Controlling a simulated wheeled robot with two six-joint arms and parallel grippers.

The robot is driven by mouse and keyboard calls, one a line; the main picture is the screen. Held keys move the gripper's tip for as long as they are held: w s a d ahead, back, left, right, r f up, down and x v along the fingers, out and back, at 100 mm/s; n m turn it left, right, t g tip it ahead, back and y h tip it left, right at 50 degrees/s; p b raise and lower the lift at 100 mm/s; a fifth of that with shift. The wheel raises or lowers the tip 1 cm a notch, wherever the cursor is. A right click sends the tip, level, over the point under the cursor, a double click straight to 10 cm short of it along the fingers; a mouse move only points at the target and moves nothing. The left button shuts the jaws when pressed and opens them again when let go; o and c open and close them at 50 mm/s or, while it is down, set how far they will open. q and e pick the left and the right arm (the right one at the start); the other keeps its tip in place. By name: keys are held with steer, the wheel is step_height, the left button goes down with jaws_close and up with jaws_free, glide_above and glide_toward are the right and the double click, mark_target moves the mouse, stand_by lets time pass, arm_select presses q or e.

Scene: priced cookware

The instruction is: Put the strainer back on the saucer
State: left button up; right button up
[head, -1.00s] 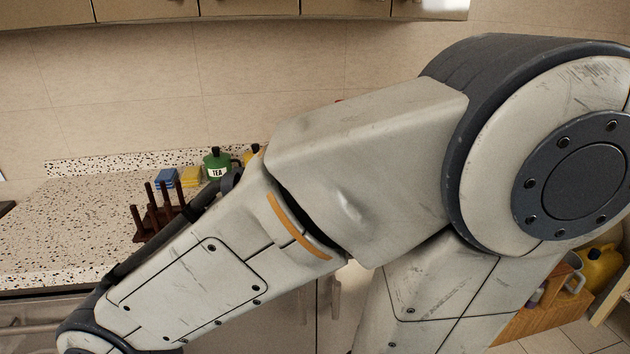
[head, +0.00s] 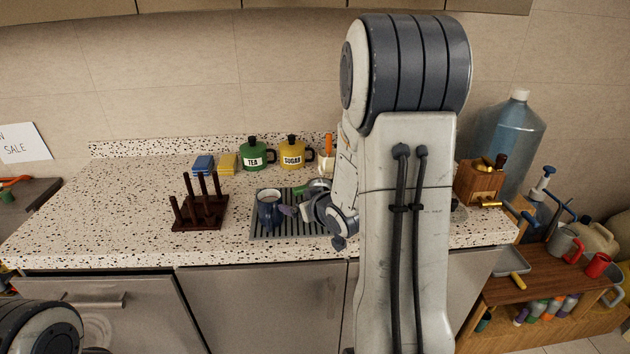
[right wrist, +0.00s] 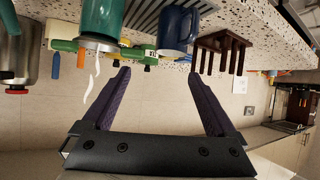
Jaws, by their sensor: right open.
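I cannot make out the strainer or the saucer for sure in either view. A small shiny rounded thing (head: 318,184) behind my right gripper may be metal ware, but it is partly hidden. My right gripper (head: 296,211) is over the ribbed drain mat, just right of a blue mug (head: 270,212). In the right wrist view, which is upside down, its two purple fingers (right wrist: 157,76) are apart with nothing between them. The blue mug (right wrist: 175,27) and a green cylinder (right wrist: 100,18) show beyond the fingers. My left gripper is not in view.
The drain mat (head: 262,233) lies on the speckled counter (head: 120,212). A dark peg rack (head: 198,221) stands to its left. Green TEA (head: 257,155) and yellow SUGAR (head: 292,152) pots stand behind. My right arm hides part of the counter. The left counter is mostly clear.

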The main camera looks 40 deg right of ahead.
steer(key=d+r+t, duration=0.1)
steer(key=d, duration=0.3)
steer(key=p, duration=0.1)
glide_toward(300, 187)
steer(key=w, duration=0.2)
steer(key=shift+m+h, duration=0.4)
steer(key=p+x, duration=0.1)
steer(key=x, duration=0.1)
steer(key=f+p+x, duration=0.1)
steer(key=x, duration=0.1)
steer(key=shift+a, duration=0.1)
steer(key=shift+w+f, duration=0.35)
steer(key=shift+w, duration=0.1)
jaws_close()
steer(key=shift+r, duration=0.15)
